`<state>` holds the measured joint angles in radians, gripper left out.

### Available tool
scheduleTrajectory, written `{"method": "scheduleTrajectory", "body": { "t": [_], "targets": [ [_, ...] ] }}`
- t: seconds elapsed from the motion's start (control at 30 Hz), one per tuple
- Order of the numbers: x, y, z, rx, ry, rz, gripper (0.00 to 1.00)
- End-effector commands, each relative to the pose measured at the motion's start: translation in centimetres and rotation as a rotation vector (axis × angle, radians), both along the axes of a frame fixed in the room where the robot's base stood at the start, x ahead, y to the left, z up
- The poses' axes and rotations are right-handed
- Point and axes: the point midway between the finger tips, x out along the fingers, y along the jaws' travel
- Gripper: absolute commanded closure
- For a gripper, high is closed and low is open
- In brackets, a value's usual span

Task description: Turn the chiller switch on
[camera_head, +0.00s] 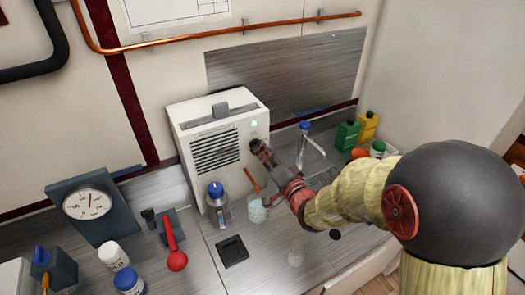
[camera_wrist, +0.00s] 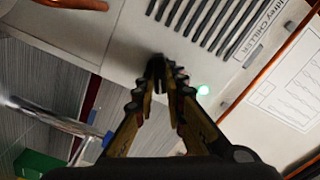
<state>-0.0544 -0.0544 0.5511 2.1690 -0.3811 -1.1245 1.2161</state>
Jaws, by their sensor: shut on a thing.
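The chiller (camera_head: 219,118) is a white box with a dark slotted grille, standing against the back wall. In the wrist view its white front (camera_wrist: 130,45) carries a label ending in "CHILLER" (camera_wrist: 270,18). My gripper (camera_head: 260,148) is at the front face just below that light. In the wrist view its fingertips (camera_wrist: 158,75) are closed together on a small dark switch (camera_wrist: 157,60), mostly hidden between them. I cannot read the switch's position.
A blue-capped bottle (camera_head: 217,203) stands in front of the chiller. A copper pipe (camera_head: 215,36) crosses the wall.

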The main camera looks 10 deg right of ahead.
Motion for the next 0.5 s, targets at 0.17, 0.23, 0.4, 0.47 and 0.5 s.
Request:
{"method": "scheduleTrajectory", "body": {
  "t": [0.17, 0.23, 0.4, 0.47, 0.5],
  "targets": [
    [0.02, -0.07, 0.00, 0.149, 0.063, -0.001, 1.00],
    [0.02, -0.08, -0.04, 0.205, 0.086, -0.001, 1.00],
    [0.05, -0.09, -0.10, 0.323, 0.135, -0.001, 1.00],
    [0.05, -0.10, -0.12, 0.357, 0.150, -0.001, 1.00],
    [0.05, -0.10, -0.14, 0.378, 0.159, -0.001, 1.00]
  ]
}}
